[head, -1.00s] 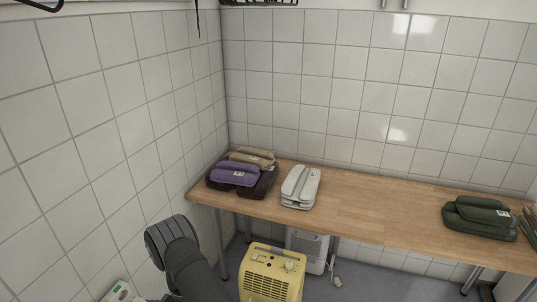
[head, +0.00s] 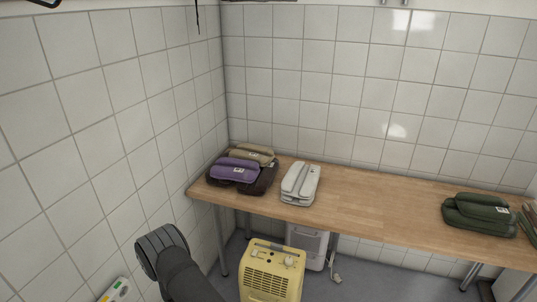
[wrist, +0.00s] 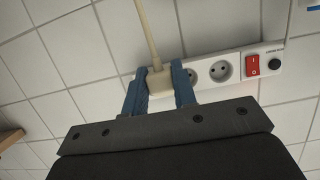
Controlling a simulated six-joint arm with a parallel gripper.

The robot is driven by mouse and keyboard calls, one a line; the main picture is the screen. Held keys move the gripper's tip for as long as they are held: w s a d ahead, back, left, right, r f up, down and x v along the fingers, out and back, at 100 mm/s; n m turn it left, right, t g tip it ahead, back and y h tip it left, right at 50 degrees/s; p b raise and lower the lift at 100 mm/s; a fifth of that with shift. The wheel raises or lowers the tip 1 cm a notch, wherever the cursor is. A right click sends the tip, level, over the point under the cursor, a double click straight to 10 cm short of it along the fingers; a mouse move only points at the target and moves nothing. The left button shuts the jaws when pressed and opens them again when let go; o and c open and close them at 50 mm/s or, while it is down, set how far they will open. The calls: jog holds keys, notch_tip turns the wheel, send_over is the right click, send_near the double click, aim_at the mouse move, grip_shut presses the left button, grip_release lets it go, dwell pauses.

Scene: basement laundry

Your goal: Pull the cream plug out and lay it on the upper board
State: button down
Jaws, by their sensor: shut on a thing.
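The cream plug (wrist: 159,82), with its cream cord (wrist: 148,35) running up, is between the two blue fingers of my gripper (wrist: 160,90) in the wrist view. My gripper is shut on it. The plug is at the left part of a white socket strip (wrist: 237,68) on the tiled wall. The fingers hide its prongs, so I cannot tell how far it is seated. My gripper is out of frame in the head view. No board is clearly marked as the upper one; a wooden worktop (head: 370,205) runs along the back wall.
The strip has round sockets (wrist: 221,71), a red switch (wrist: 253,66) and a black knob (wrist: 274,64). On the worktop lie purple (head: 235,170), white (head: 299,184) and green (head: 480,213) bundles. A yellow heater (head: 271,274) stands below. The worktop's middle is bare.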

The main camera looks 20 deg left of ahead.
jog(key=s+f, duration=0.7)
jog(key=s, duration=0.1)
jog(key=shift+s+f, duration=0.15)
jog(key=shift+s, duration=0.05)
dwell(0.6)
jog(key=shift+d, duration=0.5)
